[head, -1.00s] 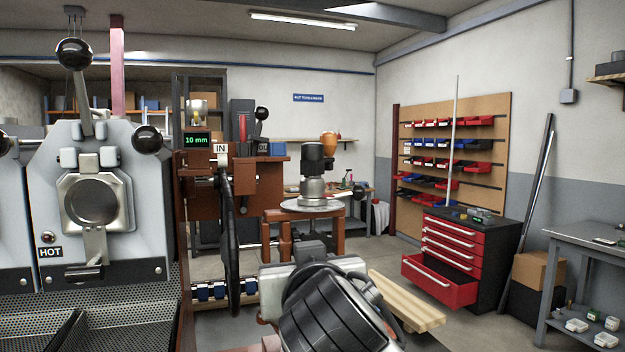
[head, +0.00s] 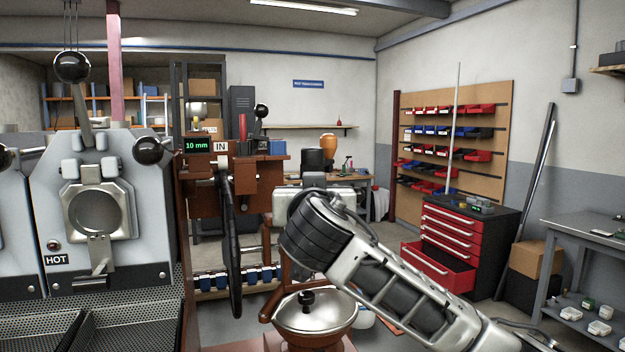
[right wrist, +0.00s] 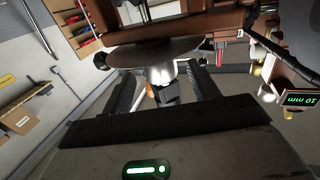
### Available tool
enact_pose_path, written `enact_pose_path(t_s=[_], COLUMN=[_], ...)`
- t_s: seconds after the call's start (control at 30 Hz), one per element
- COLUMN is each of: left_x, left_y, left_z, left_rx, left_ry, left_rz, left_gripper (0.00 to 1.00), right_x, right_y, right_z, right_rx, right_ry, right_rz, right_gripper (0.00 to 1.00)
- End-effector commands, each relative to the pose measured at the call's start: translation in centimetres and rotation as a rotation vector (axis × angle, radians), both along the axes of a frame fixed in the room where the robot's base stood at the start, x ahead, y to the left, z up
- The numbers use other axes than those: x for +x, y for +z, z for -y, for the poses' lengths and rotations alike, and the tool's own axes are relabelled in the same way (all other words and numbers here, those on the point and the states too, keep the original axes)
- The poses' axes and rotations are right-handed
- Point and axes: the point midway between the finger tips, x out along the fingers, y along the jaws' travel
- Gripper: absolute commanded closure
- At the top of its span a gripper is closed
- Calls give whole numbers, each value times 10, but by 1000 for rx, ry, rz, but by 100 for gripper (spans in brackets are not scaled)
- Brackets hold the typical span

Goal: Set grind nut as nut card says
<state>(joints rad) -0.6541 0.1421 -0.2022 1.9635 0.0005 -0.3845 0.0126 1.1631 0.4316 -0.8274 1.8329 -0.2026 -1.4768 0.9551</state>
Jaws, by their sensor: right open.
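My right gripper (right wrist: 166,95) is open in the right wrist view, its dark fingers spread to both sides. That view looks upside down. Between the fingers shows a silver body (right wrist: 160,70) with a wide round plate (right wrist: 150,52) and a black part (right wrist: 168,92); I cannot tell how far off it is. In the head view my right gripper is hidden behind its own wrist, which covers most of this unit; its black top (head: 314,160) shows above. A green display (head: 197,145) reads 10 mm, beside an IN label (head: 220,147). I cannot make out a nut card or the nut. My left gripper is out of view.
A silver dome (head: 318,312) with a black knob stands low in front. A grey machine marked HOT (head: 130,215) fills the left. A dark wheel rim (head: 230,245) stands edge-on beside it. A red drawer (head: 437,267) hangs open at right. A bin board (head: 500,130) is behind.

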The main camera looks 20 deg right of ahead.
Motion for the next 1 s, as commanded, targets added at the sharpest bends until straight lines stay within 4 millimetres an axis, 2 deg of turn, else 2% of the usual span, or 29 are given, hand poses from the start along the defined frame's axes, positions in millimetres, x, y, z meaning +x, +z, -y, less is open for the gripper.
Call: enact_pose_path(t_s=[0.1,0.2,0.57,0.6,0.73,0.77,1.0], left_x=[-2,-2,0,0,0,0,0], left_y=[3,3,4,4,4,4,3], left_z=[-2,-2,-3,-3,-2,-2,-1], left_rx=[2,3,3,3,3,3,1], left_ry=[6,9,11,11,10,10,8], left_rz=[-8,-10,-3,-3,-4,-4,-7], left_gripper=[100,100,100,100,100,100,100], right_x=[17,26,32,32,32,32,32], right_y=[2,1,0,0,0,0,-1], right_z=[6,8,9,9,10,9,10], right_rx=[-2,-2,-1,-1,-1,-1,0], right_ry=[-3,-2,0,0,0,0,10], right_rz=[-1,-1,1,1,1,1,0], right_gripper=[40,40,40,43,79,84,83])
